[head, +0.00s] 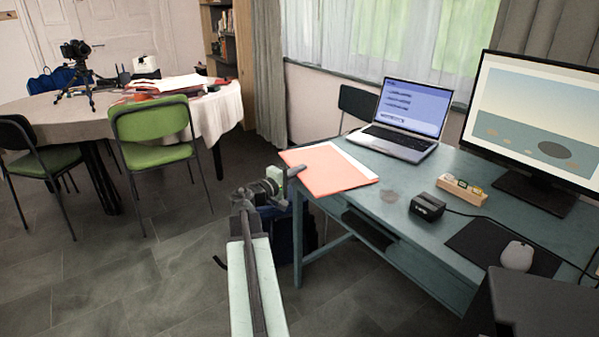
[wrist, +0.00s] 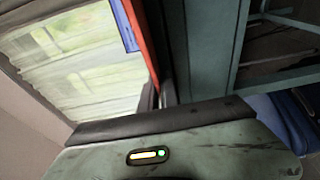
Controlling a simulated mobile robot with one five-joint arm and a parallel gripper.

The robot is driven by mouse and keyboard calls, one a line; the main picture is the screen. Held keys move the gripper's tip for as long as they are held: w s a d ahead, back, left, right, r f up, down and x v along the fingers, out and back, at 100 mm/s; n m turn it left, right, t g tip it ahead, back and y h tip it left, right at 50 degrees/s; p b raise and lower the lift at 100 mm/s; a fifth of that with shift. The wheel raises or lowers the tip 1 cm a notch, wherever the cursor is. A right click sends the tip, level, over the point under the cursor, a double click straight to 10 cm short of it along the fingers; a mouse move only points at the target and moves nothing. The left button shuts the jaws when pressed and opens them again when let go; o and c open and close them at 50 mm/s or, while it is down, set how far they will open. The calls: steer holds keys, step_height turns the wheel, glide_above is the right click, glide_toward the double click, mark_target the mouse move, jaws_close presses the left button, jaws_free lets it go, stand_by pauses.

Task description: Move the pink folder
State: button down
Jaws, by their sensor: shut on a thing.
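The pink folder (head: 330,168), salmon in colour with white paper showing along its far edge, lies flat at the left front corner of the teal desk (head: 400,225). My gripper (head: 293,172) is at the folder's left edge, beside the desk corner, and is shut on it. In the wrist view the folder (wrist: 138,38) shows as a thin orange strip, seen edge-on, running down to my dark fingers (wrist: 166,94). The exact contact between the fingers and the folder is small and partly hidden.
An open laptop (head: 400,128) stands behind the folder. A black box (head: 426,206), a wooden holder (head: 462,190), a mouse (head: 517,256) and a monitor (head: 535,120) are to the right. A green chair (head: 155,125) and a round table (head: 40,112) stand left. The floor between is clear.

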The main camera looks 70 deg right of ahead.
steer(key=shift+s+a, duration=0.1)
steer(key=shift+s+a, duration=0.85)
steer(key=shift+a, duration=0.1)
steer(key=c, duration=1.5)
jaws_free()
steer(key=v, duration=0.7)
steer(key=shift+a, duration=0.35)
